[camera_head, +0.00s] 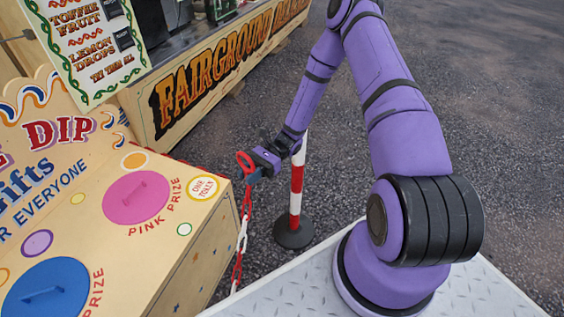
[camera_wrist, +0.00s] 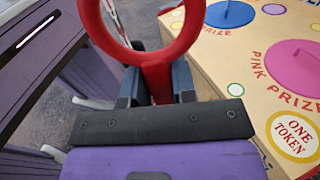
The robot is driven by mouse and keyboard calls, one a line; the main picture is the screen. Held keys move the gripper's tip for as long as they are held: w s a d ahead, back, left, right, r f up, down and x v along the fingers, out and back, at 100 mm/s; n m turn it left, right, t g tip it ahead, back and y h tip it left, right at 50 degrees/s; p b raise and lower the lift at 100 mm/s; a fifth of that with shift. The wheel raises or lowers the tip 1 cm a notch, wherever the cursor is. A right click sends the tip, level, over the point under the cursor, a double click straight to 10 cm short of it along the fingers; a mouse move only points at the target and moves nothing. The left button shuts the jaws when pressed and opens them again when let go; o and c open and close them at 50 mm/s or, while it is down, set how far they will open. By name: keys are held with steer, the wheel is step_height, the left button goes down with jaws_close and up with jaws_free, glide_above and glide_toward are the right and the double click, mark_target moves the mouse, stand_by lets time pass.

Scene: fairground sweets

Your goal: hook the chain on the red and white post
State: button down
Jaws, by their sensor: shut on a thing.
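The chain (camera_head: 242,236) has red and white links and hangs down from my gripper (camera_head: 253,172) beside the wooden stall. At its upper end is a red ring (camera_head: 244,161). My gripper is shut on the ring's stem, and the ring stands up beyond the fingers. The red ring (camera_wrist: 157,68) fills the top of the wrist view, between the fingertips (camera_wrist: 156,88). The red and white post (camera_head: 296,190) stands upright on a round black base, to the right of my gripper and apart from the ring. My arm covers the post's upper part, so its top is hidden.
The lucky dip stall (camera_head: 205,240), with pink and blue lids, stands close to the left of the chain. Its top also shows in the wrist view (camera_wrist: 245,60). A fairground counter (camera_head: 215,75) is behind. Open tarmac (camera_head: 500,120) lies to the right.

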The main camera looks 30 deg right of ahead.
steer(key=s+d+f+n+g+h, duration=0.2)
steer(key=s+f+n+g+h, duration=0.1)
steer(key=s+n+g+h, duration=0.25)
steer(key=s+d+f+n+g+h, duration=0.2)
steer(key=s+d+n+g+h, duration=0.1)
steer(key=s+n+g+h, duration=0.3)
steer(key=s+d+f+n+t+h, duration=0.2)
steer(key=s+d+f+n+h, duration=0.1)
steer(key=d+n+h, duration=0.7)
steer(key=w+d+f+n+t+h, duration=0.1)
steer(key=w+d+n+t+h, duration=0.65)
steer(key=t+h, duration=0.3)
steer(key=w+a+f+n+t+y, duration=0.1)
steer(key=w+a+n+t+y, duration=0.15)
steer(key=w+n+t, duration=0.4)
steer(key=w+a+f+n+t+y, duration=0.1)
steer(key=w+a+n+t, duration=0.2)
steer(key=w+n+t, duration=0.35)
steer(key=w+d+f+m, duration=0.1)
steer(key=w+d+f, duration=0.1)
steer(key=w+d, duration=0.5)
steer(key=shift+w+d+m+t, duration=0.2)
steer(key=shift+d+m+t, duration=0.1)
steer(key=shift+d+m, duration=0.15)
steer(key=shift+f, duration=0.15)
